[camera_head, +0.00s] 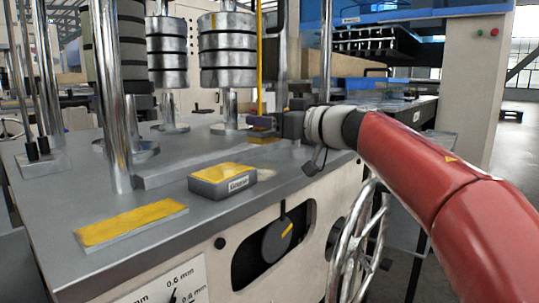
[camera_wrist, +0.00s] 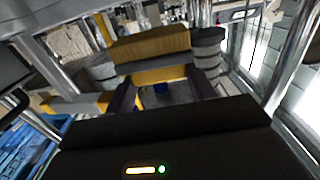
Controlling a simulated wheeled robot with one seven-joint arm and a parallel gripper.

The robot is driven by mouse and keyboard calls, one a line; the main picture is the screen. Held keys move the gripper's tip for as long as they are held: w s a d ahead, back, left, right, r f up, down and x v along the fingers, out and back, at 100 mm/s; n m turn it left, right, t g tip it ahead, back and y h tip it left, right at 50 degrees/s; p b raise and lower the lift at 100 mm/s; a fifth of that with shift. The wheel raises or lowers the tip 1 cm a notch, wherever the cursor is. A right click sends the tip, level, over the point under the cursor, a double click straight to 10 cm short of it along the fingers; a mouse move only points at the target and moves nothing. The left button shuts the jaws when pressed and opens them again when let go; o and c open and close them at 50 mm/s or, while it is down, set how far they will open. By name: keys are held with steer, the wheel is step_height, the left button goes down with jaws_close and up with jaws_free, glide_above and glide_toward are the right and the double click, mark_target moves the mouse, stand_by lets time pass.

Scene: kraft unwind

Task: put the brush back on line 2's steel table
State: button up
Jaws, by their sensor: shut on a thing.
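My gripper (camera_head: 280,124) is at the end of my red arm, low over the far right part of a grey steel tabletop (camera_head: 60,205). In the wrist view, my gripper (camera_wrist: 163,92) is shut on a block with a tan, bristle-like side and a grey band, which looks like the brush (camera_wrist: 150,44). In the head view the held thing is small and mostly hidden by the fingers. A yellow patch shows just below it; I cannot tell whether it is part of the brush, or whether the brush touches the table.
A grey block with a yellow top (camera_head: 222,180) and a flat yellow-topped plate (camera_head: 131,224) lie on the near tabletop. Steel posts, stacked rollers (camera_head: 228,50) and a thin yellow rod (camera_head: 259,60) stand behind. A handwheel (camera_head: 357,245) is below the right edge.

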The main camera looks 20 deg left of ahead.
steer(key=shift+f+b, duration=1.1)
steer(key=shift+f, duration=1.5)
steer(key=shift+f, duration=0.15)
steer(key=o, duration=1)
steer(key=shift+d+r, duration=0.1)
steer(key=shift+r, duration=0.1)
steer(key=v, duration=1.1)
steer(key=shift+s+d+f, duration=0.1)
steer(key=shift+s+d, duration=0.1)
steer(key=shift+d, duration=0.15)
